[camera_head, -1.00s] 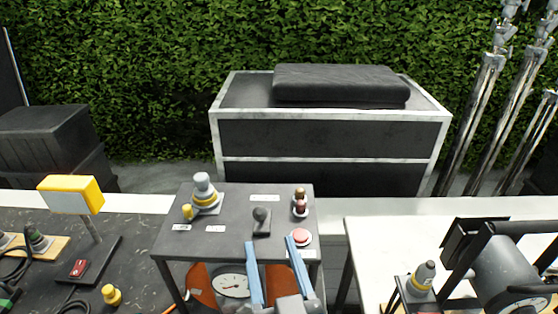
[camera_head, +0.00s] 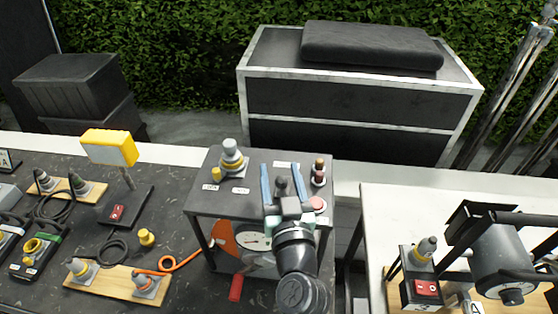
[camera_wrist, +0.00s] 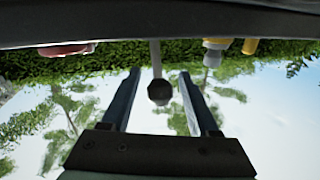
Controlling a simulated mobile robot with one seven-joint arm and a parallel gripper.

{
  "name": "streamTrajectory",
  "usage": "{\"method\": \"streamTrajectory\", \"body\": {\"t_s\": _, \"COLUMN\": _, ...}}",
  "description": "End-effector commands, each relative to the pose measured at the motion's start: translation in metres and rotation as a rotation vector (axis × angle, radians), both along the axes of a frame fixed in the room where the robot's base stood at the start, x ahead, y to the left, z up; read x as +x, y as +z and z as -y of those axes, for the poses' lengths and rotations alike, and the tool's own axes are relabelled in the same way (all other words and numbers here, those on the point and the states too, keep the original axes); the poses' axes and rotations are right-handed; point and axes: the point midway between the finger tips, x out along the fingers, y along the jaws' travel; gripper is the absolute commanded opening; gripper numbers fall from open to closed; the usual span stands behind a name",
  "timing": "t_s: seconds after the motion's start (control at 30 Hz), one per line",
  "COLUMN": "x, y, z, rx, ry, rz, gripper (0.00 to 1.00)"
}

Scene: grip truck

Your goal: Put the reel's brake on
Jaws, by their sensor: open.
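The drum-shaped reel (camera_head: 503,262) sits in a dark frame on the white table at the right of the head view. My gripper (camera_head: 280,168) is open over the dark box top, apart from that reel. A short lever with a dark knob (camera_head: 282,186) stands on the box between my two blue fingers. In the wrist view the knob (camera_wrist: 159,93) hangs between the open fingers (camera_wrist: 159,73), with a gap on each side. I cannot tell which part is the reel's brake.
A yellow lamp (camera_head: 110,147), cables and connectors crowd the left table. A red-switch box (camera_head: 427,289) stands near the reel.

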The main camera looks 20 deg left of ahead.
Motion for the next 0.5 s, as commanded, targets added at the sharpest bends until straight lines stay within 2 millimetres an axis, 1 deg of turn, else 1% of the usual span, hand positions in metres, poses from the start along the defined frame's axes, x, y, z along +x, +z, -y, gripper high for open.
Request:
{"method": "streamTrajectory", "body": {"t_s": 0.1, "x": 0.0091, "y": 0.0015, "z": -0.0059, "rx": 0.001, "ry": 0.001, "rz": 0.000, "gripper": 0.61}}
{"method": "streamTrajectory", "body": {"t_s": 0.2, "x": 0.0126, "y": 0.0007, "z": -0.0083, "rx": -0.001, "ry": 0.001, "rz": 0.001, "gripper": 0.61}}
{"method": "streamTrajectory", "body": {"t_s": 0.5, "x": 0.0141, "y": -0.0003, "z": -0.0090, "rx": -0.001, "ry": 0.000, "rz": 0.001, "gripper": 0.61}}
